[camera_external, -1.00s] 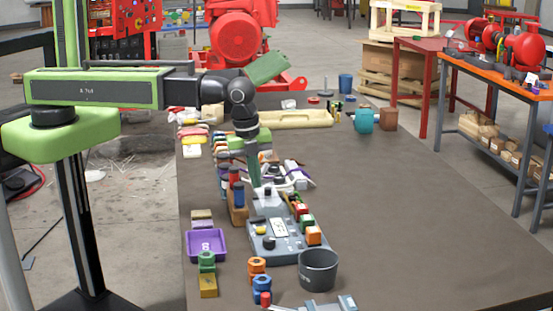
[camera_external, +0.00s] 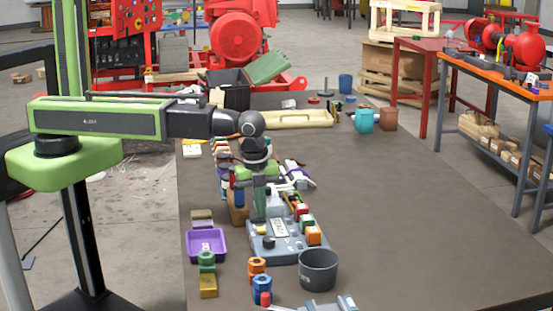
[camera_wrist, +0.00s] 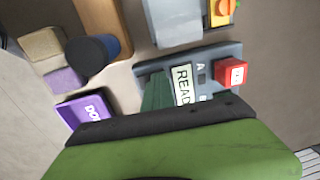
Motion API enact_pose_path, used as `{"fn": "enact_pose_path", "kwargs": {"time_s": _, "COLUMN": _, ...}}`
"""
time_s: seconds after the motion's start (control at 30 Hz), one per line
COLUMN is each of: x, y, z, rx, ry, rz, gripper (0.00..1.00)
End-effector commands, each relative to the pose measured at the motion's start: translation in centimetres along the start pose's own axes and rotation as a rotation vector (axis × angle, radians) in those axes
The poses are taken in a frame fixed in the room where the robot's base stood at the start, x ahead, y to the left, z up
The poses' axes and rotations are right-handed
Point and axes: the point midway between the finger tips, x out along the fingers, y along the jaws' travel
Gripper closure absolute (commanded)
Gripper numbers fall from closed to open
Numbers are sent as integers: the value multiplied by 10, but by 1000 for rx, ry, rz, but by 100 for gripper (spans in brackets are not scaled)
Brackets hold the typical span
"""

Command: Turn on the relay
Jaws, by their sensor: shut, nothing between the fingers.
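A grey control box (camera_external: 285,248) stands on the table with a dark knob, a yellow button and a pale display; no label naming it as the relay is readable. In the wrist view the grey box (camera_wrist: 208,55) shows a panel reading "READ", with a letter A beside it. My gripper (camera_external: 259,216) points down over the box's far left part, shut and empty. In the wrist view its green fingers (camera_wrist: 155,93) cover the box's left side, hiding the knob and button. I cannot tell whether the fingertips touch the box.
A purple tray (camera_external: 206,257) is left of the box, and a dark grey bucket (camera_external: 318,272) is near right. Orange and green blocks (camera_external: 313,235) crowd its right edge; in the wrist view a red block (camera_wrist: 230,73) sits there. The table's right side is clear.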

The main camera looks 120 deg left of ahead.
Motion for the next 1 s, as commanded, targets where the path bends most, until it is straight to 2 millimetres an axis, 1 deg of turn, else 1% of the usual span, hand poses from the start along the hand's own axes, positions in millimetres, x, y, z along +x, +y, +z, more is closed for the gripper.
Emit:
{"fn": "enact_pose_path", "kwargs": {"time_s": 0.23, "x": 0, "y": 3, "z": 1, "rx": 1, "ry": -1, "rz": 1, "gripper": 100}}
{"fn": "enact_pose_path", "kwargs": {"time_s": 0.53, "x": -5, "y": 17, "z": 1, "rx": 1, "ry": -1, "rz": 1, "gripper": 100}}
{"fn": "enact_pose_path", "kwargs": {"time_s": 0.87, "x": -5, "y": 16, "z": 0, "rx": 1, "ry": -1, "rz": 0, "gripper": 100}}
{"fn": "enact_pose_path", "kwargs": {"time_s": 1.0, "x": -13, "y": 16, "z": 0, "rx": 1, "ry": -1, "rz": 0, "gripper": 100}}
